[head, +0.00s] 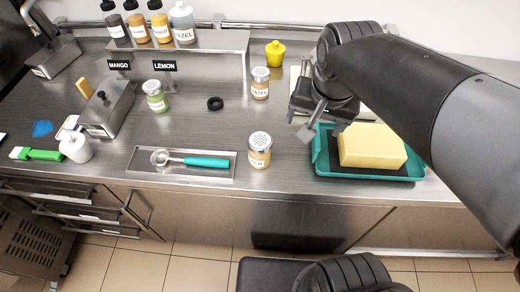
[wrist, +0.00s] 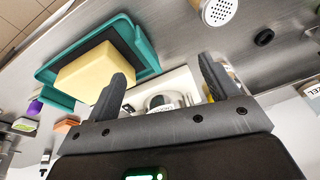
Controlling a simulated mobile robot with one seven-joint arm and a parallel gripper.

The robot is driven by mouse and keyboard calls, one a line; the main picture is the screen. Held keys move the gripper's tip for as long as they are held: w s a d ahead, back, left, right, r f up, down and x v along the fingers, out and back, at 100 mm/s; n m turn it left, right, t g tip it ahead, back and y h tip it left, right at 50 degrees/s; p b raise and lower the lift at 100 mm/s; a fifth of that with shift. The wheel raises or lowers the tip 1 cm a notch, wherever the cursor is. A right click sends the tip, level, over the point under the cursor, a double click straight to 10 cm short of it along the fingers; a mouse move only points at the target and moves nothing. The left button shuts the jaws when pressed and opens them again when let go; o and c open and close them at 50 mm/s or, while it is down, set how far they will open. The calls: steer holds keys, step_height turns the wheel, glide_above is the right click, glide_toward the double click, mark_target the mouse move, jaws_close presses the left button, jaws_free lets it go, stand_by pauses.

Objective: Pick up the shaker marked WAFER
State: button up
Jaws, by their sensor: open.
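Three shakers with perforated metal lids show in the head view. One (head: 260,151) stands near the counter's front edge, left of the teal tray. Another (head: 260,84), with tan contents, stands farther back, left of my gripper. The third (head: 154,97) has green contents and stands at left. Their labels are too small or turned to read surely, so I cannot tell which says WAFER. My gripper (head: 318,117) is open and empty above the counter, beside the tray. In the wrist view my open gripper (wrist: 162,68) has a perforated shaker lid (wrist: 217,12) beyond its right finger.
A teal tray (head: 322,164) holds a yellow block (head: 371,146). A scoop (head: 205,162) lies in a shallow tray at the front. A black ring (head: 215,103) and yellow container (head: 275,53) stand farther back. Bottles (head: 184,22) line the raised shelf.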

mark_target(258, 139)
steer(key=w+a+f+g, duration=0.1)
steer(key=a, duration=0.2)
steer(key=w+a+f+m+g, duration=0.1)
steer(key=a+f, duration=0.1)
steer(key=a, duration=0.2)
steer(key=w+a+f+m+g, duration=0.1)
steer(key=a, duration=0.3)
steer(key=shift+a+f+h, duration=0.2)
steer(key=shift+f+h, duration=0.1)
steer(key=shift+f, duration=0.1)
steer(key=shift+a+f+m, duration=0.2)
steer(key=shift+f+m, duration=0.05)
steer(key=shift+m, duration=0.05)
step_height(258, 139, down, 5)
steer(key=shift+f, duration=0.1)
steer(key=shift+d+f, duration=0.15)
steer(key=shift+f, duration=1.2)
steer(key=shift+d+f, duration=0.15)
steer(key=shift+f, duration=1.2)
steer(key=shift+c, duration=0.4)
steer(key=c, duration=1)
